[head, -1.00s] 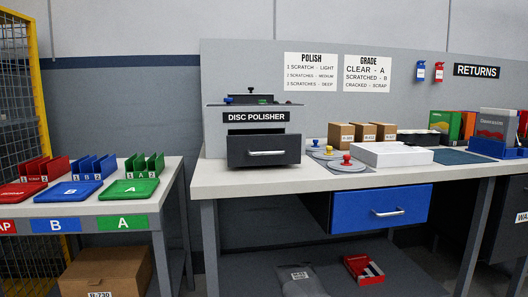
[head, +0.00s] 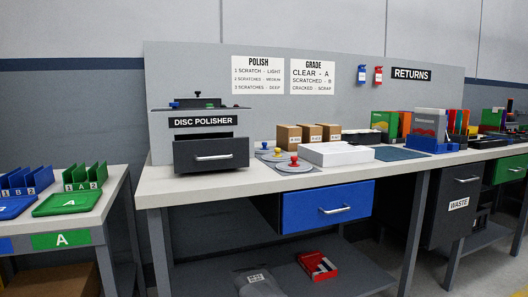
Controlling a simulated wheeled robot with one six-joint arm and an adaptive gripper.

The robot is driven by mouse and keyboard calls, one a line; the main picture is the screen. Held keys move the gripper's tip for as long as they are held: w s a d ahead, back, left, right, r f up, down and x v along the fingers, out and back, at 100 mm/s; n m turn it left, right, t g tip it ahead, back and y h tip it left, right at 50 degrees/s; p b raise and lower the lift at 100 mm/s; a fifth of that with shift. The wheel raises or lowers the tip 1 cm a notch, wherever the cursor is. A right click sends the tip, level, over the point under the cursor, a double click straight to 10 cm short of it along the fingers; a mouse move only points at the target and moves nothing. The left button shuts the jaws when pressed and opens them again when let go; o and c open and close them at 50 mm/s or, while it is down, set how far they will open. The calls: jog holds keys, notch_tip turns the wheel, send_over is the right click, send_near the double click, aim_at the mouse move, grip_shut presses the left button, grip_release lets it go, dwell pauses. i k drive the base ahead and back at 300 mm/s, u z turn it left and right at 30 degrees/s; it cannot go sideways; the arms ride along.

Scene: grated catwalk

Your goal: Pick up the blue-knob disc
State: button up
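The blue-knob disc (head: 262,151) lies flat on the bench top, just right of the disc polisher. It is grey with a small blue knob on top. A yellow-knob disc (head: 275,157) lies close to it, nearer the front. A red-knob disc (head: 294,168) lies at the front right of the group. The discs look small at this distance, and I cannot tell whether they touch or overlap. My gripper is not in the head view.
The disc polisher (head: 205,132) with its dark drawer (head: 211,156) stands left of the discs. A white box (head: 335,154) is right of them, small brown boxes (head: 289,137) behind. A blue drawer (head: 328,206) hangs under the bench (head: 220,183). A side table with trays (head: 66,204) stands left.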

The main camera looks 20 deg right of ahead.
aim_at(264, 150)
jog(key=u, duration=0.05)
jog(key=k, duration=0.55)
jog(key=z, duration=0.85)
jog(key=i, duration=1.3)
jog(key=u, duration=0.6)
